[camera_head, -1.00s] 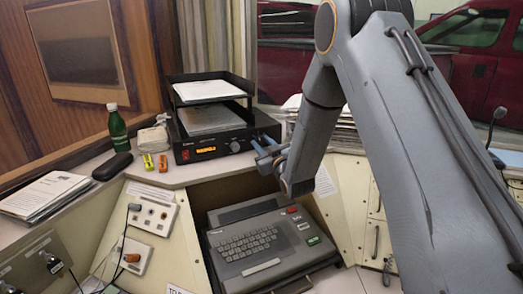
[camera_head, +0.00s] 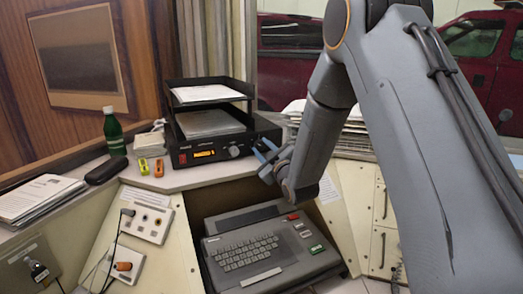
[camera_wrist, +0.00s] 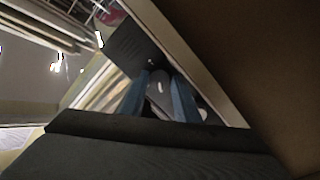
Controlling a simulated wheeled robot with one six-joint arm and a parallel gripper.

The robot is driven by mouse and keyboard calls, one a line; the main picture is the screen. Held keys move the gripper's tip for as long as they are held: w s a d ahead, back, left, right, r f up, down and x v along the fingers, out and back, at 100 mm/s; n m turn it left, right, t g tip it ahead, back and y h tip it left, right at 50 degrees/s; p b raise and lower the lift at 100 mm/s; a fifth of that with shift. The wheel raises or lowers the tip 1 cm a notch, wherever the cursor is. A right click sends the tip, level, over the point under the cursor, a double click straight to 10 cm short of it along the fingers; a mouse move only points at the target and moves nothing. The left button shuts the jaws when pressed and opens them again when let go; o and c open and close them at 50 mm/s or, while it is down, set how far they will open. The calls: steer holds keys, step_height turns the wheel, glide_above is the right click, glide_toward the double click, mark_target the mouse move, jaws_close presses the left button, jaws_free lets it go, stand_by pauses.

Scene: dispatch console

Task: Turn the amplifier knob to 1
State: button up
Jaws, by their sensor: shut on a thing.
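The amplifier (camera_head: 218,156) is a black box with an orange-lit display on the back counter, under stacked paper trays. A small dark knob (camera_head: 234,151) shows on its front panel, left of my gripper. My gripper (camera_head: 264,152) has blue fingers and is at the right end of the amplifier's front. In the wrist view my gripper (camera_wrist: 162,98) is shut on a dark grey knob (camera_wrist: 159,89) with a short white mark, held between the fingers. The scale around this knob and its numbers cannot be read. In the head view the fingers hide most of it.
A grey keyboard terminal (camera_head: 262,248) sits in the recess below my gripper. A green bottle (camera_head: 114,133), a dark case (camera_head: 106,170) and small yellow and orange items stand left of the amplifier. Stacked papers (camera_head: 350,125) lie behind my arm.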

steer(key=o, duration=1)
steer(key=shift+o, duration=0.2)
steer(key=shift+s+d, duration=0.1)
steer(key=shift+s, duration=0.05)
steer(key=b+v, duration=0.2)
steer(key=v, duration=0.5)
steer(key=shift+s, duration=0.2)
